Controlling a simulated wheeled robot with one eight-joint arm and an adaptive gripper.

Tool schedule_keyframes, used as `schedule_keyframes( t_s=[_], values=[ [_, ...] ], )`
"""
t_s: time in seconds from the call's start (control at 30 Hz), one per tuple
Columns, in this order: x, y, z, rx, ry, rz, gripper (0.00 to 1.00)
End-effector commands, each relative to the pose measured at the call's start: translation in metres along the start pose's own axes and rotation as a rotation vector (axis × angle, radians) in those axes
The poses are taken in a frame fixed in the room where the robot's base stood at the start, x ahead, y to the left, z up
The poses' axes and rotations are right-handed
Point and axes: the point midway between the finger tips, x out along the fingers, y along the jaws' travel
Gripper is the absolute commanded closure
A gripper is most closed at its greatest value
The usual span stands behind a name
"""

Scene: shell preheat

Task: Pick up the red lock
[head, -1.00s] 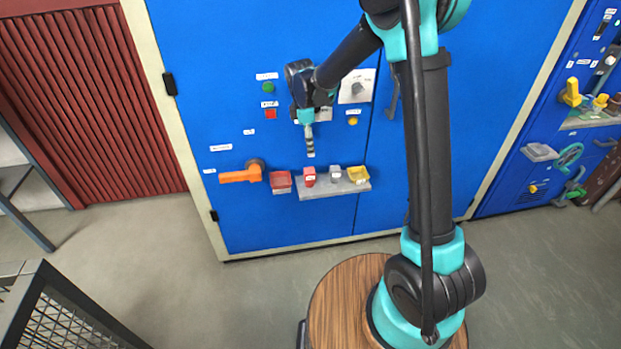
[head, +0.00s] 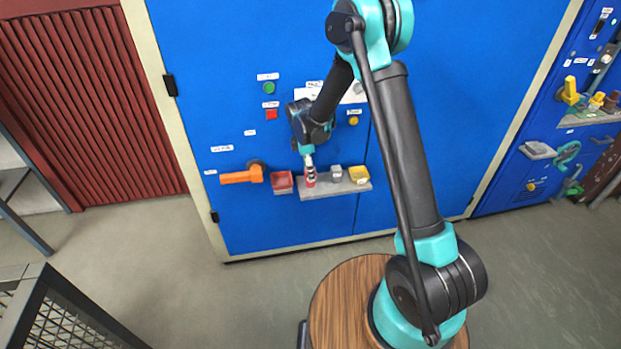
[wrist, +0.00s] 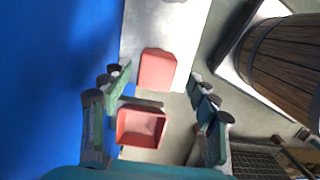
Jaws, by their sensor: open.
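The red lock (head: 310,183) sits on the left part of the grey shelf (head: 345,186) fixed to the blue cabinet. It also shows in the wrist view as a red block (wrist: 157,69). My gripper (head: 309,170) is directly above the lock in the head view and partly covers it. In the wrist view my gripper (wrist: 157,76) is open, with one finger to each side of the lock. Gaps show between the fingers and the lock, and nothing is held. I cannot tell whether the fingertips reach down to the lock's height.
A red open bin (head: 281,183) is left of the shelf, with an orange handle (head: 241,175) beyond it. A grey lock (head: 336,173) and a yellow bin (head: 358,174) stand to the right on the shelf.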

Motion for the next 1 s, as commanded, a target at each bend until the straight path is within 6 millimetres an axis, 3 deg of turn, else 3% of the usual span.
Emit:
schedule_keyframes(
  t_s=[0.5, 0.77, 1.0],
  values=[
    [0.052, 0.005, 0.004, 0.000, 0.000, 0.000, 0.40],
    [0.055, 0.005, 0.004, 0.000, 0.000, 0.000, 0.40],
    [0.054, 0.005, 0.004, 0.000, 0.000, 0.000, 0.67]
  ],
)
